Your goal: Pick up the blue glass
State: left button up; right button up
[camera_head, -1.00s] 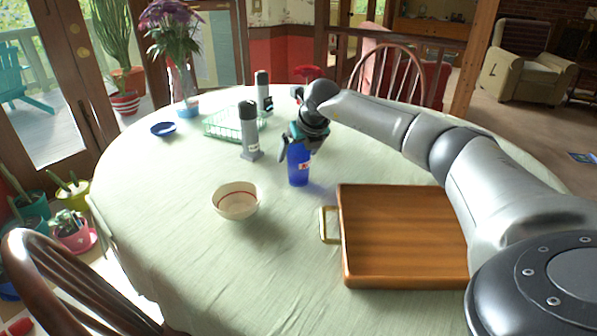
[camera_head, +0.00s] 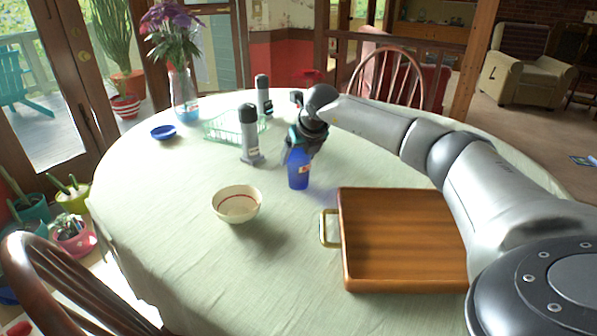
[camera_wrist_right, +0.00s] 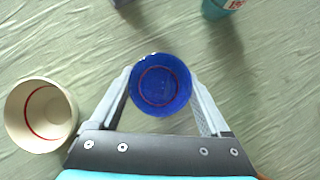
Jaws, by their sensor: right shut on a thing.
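The blue glass (camera_head: 299,174) stands upright on the tablecloth near the table's middle, with a small label on its side. In the right wrist view the blue glass (camera_wrist_right: 160,86) is seen from above, and looks empty. My right gripper (camera_head: 300,153) is over its upper part, pointing down. In the right wrist view the fingers of the right gripper (camera_wrist_right: 160,80) lie against both sides of the glass, shut on it. My left gripper is not in view.
A cream bowl (camera_head: 237,204) is left of the glass, and a wooden tray (camera_head: 405,240) with a metal handle is to its right. Grey bottle-like objects (camera_head: 249,135), a green rack (camera_head: 218,127), a blue dish (camera_head: 163,132) and a flower vase (camera_head: 184,95) stand behind. The front left is clear.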

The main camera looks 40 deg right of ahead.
jog(key=shift+c, duration=0.9)
jog(key=shift+r, duration=0.15)
jog(key=shift+r, duration=0.5)
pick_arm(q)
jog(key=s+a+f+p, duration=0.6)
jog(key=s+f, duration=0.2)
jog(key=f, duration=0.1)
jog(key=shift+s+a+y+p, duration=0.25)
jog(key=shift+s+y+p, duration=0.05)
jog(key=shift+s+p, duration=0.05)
pick_arm(e)
notch_tip(320, 180, up, 19)
jog(key=shift+a+f, duration=0.1)
